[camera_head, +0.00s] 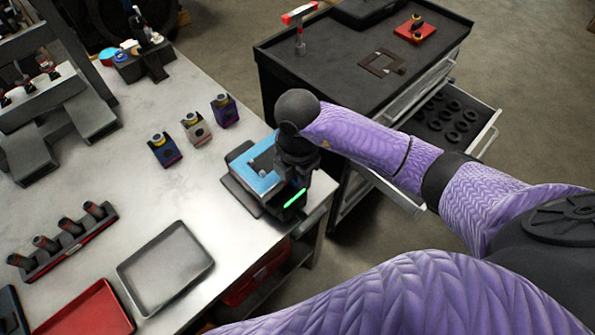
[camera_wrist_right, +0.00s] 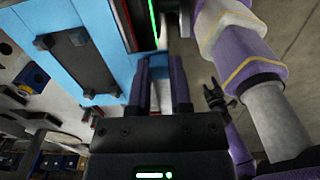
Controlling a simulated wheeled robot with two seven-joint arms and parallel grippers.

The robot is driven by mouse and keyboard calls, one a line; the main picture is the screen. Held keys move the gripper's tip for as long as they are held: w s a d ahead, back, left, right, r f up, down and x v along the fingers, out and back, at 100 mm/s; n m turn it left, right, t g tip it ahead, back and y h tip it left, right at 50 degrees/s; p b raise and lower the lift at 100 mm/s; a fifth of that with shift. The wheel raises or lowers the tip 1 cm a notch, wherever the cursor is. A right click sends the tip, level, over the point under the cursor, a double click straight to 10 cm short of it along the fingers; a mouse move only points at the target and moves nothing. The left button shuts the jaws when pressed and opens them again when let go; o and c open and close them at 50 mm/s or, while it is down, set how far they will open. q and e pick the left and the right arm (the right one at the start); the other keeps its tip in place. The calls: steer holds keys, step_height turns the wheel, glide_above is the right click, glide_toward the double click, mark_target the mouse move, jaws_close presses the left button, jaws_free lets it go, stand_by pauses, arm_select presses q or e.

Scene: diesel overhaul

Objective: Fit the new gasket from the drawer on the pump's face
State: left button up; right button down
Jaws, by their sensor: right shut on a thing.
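The blue pump (camera_head: 256,168) sits at the right edge of the steel bench; its blue side with a dark plate also shows in the wrist view (camera_wrist_right: 115,25). My right gripper (camera_head: 291,190) is beside the pump at its right side, pointing down. In the wrist view its two purple fingers (camera_wrist_right: 163,85) are close together, alongside the pump. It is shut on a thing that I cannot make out. The open drawer (camera_head: 487,119) of the black cart holds several dark rings. A brown flat square frame, like a gasket (camera_head: 372,69), lies on the cart top. My left gripper is not in view.
Several small coloured blocks with yellow tops (camera_head: 196,131) stand left of the pump. An empty grey tray (camera_head: 165,268), a red tray (camera_head: 95,312) and a rack of dark cylinders (camera_head: 66,246) are nearer. The black cart (camera_head: 330,75) stands behind my right arm. The bench middle is clear.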

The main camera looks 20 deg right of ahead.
stand_by(0.4)
steer(key=shift+c, duration=2.3)
jaws_free()
steer(key=shift+r, duration=0.1)
step_height(320, 180, up, 10)
steer(key=shift+p, duration=0.35)
